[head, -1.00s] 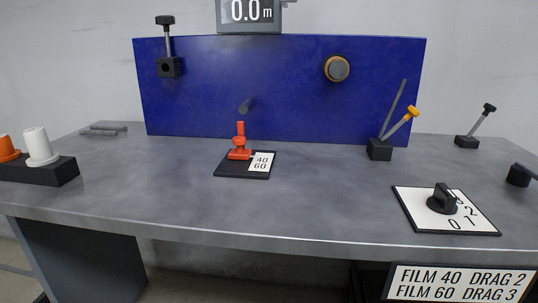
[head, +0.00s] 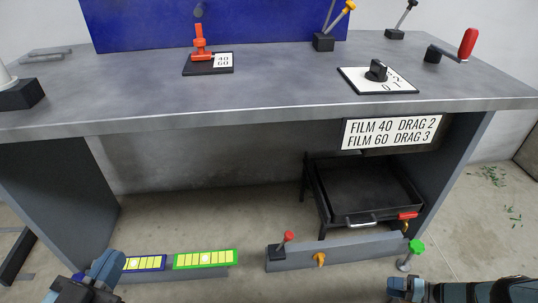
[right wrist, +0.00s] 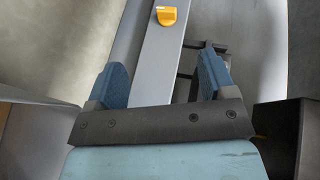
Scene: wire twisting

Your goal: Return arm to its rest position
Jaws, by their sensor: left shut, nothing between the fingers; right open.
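My left gripper (head: 106,266) shows at the lower left of the head view, shut with nothing held, beside the blue-framed yellow strip. My right gripper (head: 402,288) shows at the lower right, below the green knob. The right wrist view shows its two blue fingers (right wrist: 165,78) spread apart with nothing between them. A grey rail and a yellow knob (right wrist: 167,16) lie beyond the fingers. Neither gripper touches anything that I can make out.
The grey workbench (head: 270,85) carries a red clamp (head: 200,46), a black dial (head: 376,71) and a red-handled crank (head: 467,45). Below are a black tray (head: 365,185), a low grey rail (head: 340,249) with a red-knobbed lever (head: 287,238), and a green-framed strip (head: 205,259). Floor in between is clear.

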